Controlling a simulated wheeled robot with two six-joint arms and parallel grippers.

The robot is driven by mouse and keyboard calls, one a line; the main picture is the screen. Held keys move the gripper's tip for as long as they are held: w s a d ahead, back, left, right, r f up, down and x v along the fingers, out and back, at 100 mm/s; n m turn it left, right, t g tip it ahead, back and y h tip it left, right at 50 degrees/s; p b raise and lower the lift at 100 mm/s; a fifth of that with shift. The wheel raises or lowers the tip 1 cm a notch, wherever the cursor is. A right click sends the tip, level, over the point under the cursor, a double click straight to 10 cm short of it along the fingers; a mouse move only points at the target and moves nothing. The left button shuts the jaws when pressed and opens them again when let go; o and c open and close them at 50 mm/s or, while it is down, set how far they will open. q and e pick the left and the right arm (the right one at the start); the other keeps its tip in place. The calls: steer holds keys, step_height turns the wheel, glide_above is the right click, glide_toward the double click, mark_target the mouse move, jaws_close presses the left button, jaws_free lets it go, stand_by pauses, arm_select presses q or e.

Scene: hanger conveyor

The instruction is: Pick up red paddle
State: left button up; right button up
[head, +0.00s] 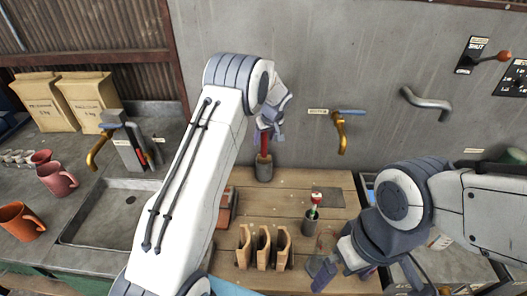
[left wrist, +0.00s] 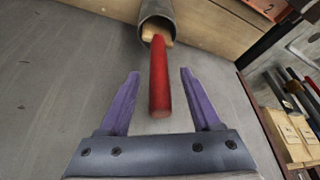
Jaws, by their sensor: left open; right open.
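The red paddle (left wrist: 160,80) stands handle-out in a grey cylindrical holder (left wrist: 158,18), with a bit of light wood at the holder's mouth. In the head view the paddle (head: 264,144) rises from the holder (head: 264,170) at the back of the wooden bench. My left gripper (left wrist: 160,95) is open, its purple fingers on either side of the red handle with a gap on both sides. In the head view my left gripper (head: 268,128) is at the handle and partly hides it. My right gripper (head: 340,275) is open, low over the bench's front right, away from the paddle.
Wooden holders (head: 262,247) and a small red-and-white topped item (head: 315,205) stand on the wooden bench (head: 290,188). A sink (head: 105,220), mugs (head: 57,180) and paper bags (head: 85,100) are on the left. A brass tap (head: 341,135) juts from the back wall.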

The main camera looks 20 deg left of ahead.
arm_select(q)
steer(key=shift+x, duration=1.05)
jaws_close()
steer(key=shift+r, duration=0.2)
